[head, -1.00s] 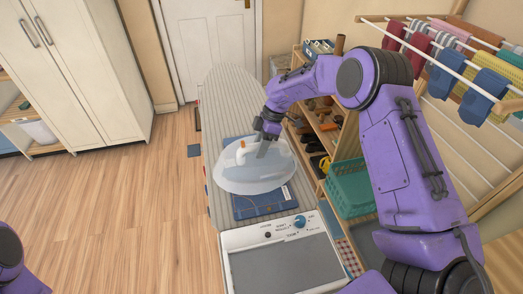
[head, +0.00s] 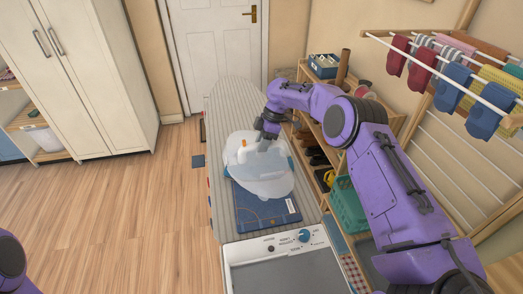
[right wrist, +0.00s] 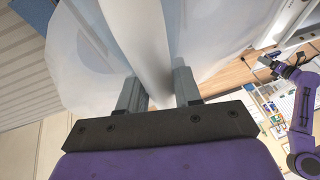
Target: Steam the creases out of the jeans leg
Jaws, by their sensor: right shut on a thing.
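A blue jeans leg (head: 266,212) lies flat along the striped ironing board (head: 233,97). A white steamer or iron with an orange part (head: 243,151) is over its far portion, inside a pale translucent cloud (head: 262,180) that veils the cloth there. My right gripper (head: 268,132) is shut on the steamer's handle. In the right wrist view, the two fingers (right wrist: 160,90) close around a white handle (right wrist: 147,45). I cannot tell whether the steamer touches the denim. My left gripper (right wrist: 277,66) shows small at the right of the right wrist view; its jaws are unclear.
A white-framed control panel with a blue knob (head: 303,236) stands at the near end of the board. A wooden shelf (head: 318,137) and a green basket (head: 348,208) are close on the right. A drying rack (head: 450,60) with laundry hangs above. Floor at left (head: 120,215) is clear.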

